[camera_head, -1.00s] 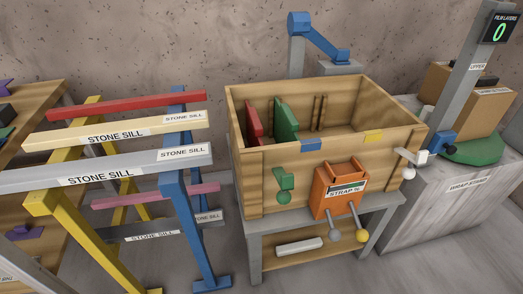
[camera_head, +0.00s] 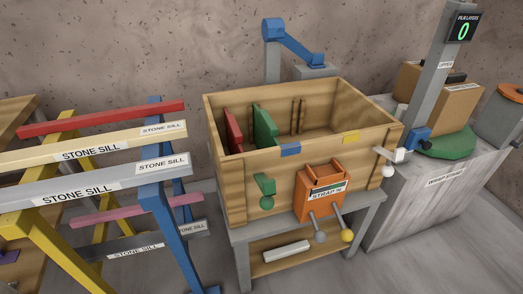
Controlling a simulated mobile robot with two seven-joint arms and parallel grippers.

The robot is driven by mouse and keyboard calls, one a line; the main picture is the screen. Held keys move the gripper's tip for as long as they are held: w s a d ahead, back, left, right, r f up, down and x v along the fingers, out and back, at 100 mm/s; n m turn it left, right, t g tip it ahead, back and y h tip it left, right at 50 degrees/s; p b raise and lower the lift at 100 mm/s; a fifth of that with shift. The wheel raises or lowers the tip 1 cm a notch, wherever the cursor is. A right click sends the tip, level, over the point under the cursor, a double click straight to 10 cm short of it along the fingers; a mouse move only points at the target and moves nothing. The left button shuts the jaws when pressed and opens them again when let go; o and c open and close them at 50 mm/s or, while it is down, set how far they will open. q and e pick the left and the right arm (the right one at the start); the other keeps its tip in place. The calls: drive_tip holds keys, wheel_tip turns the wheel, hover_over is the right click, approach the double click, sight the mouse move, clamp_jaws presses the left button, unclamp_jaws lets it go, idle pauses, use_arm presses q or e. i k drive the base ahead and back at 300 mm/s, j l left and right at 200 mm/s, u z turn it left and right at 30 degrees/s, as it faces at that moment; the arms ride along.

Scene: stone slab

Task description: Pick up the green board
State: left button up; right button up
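A green board (camera_head: 265,127) stands upright inside the wooden crate (camera_head: 223,186), near its left end. A red board (camera_head: 233,130) stands beside it, to its left. The lower parts of both boards are hidden by the crate's front wall. Neither of my grippers shows in this view.
The crate rests on a grey stand (camera_head: 372,199) with an orange strap tool (camera_head: 320,192) at its front. A rack of labelled stone sills (camera_head: 97,183) stands close on the left. The wrap stand (camera_head: 420,210) is on the right.

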sight(268, 145)
drive_tip(key=i+l+z, duration=0.25)
drive_tip(key=i+l, duration=0.2)
drive_tip(key=i+l+z, duration=0.3)
drive_tip(key=i+l, duration=0.1)
drive_tip(key=i, duration=0.05)
